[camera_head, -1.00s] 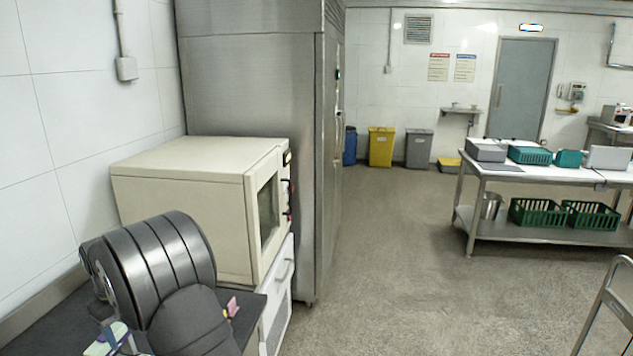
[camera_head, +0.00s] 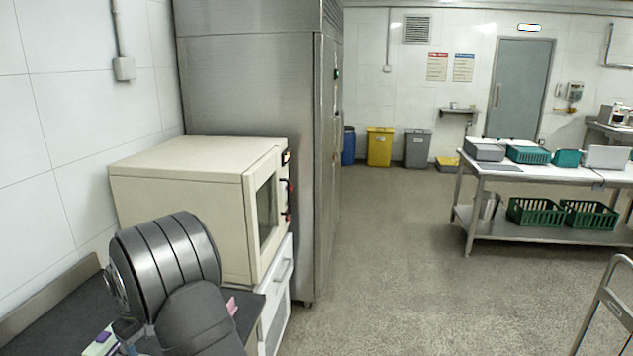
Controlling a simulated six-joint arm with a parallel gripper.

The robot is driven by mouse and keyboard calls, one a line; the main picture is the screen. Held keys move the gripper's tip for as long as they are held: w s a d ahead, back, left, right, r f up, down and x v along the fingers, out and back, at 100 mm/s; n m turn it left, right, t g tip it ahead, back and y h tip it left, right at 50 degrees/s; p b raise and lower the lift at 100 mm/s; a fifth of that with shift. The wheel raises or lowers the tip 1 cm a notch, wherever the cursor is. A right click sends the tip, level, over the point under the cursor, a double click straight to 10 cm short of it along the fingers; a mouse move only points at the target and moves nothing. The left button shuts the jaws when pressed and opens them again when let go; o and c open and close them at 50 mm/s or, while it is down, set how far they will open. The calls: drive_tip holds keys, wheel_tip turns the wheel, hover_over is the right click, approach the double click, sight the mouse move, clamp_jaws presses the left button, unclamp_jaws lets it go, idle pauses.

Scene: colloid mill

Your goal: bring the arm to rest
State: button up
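The dark, banded links of my arm (camera_head: 165,265) fill the lower left of the head view, above a dark bench top. My gripper is not in view, so its opening and anything in it cannot be seen.
A cream oven-like cabinet (camera_head: 190,200) stands just behind my arm, beside a tall steel cabinet (camera_head: 255,110). A small pink item (camera_head: 232,306) and a green-and-purple item (camera_head: 100,342) lie near the arm. A steel table (camera_head: 540,178) stands right; the floor between is clear.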

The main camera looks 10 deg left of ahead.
drive_tip(key=w+d+r, duration=0.3)
drive_tip(key=d+r, duration=0.2)
drive_tip(key=d, duration=0.3)
drive_tip(key=s+d+f, duration=0.1)
drive_tip(key=s+d, duration=0.6)
drive_tip(key=d, duration=0.4)
drive_tip(key=s+a+f, duration=0.1)
drive_tip(key=a+f, duration=0.1)
drive_tip(key=a, duration=0.1)
drive_tip(key=s+a+f, duration=0.2)
drive_tip(key=a+f, duration=0.1)
drive_tip(key=a, duration=0.1)
drive_tip(key=s+a+f, duration=0.1)
drive_tip(key=a+f, duration=0.1)
drive_tip(key=a, duration=0.1)
drive_tip(key=shift+s+a+f, duration=0.15)
drive_tip(key=shift+f, duration=0.85)
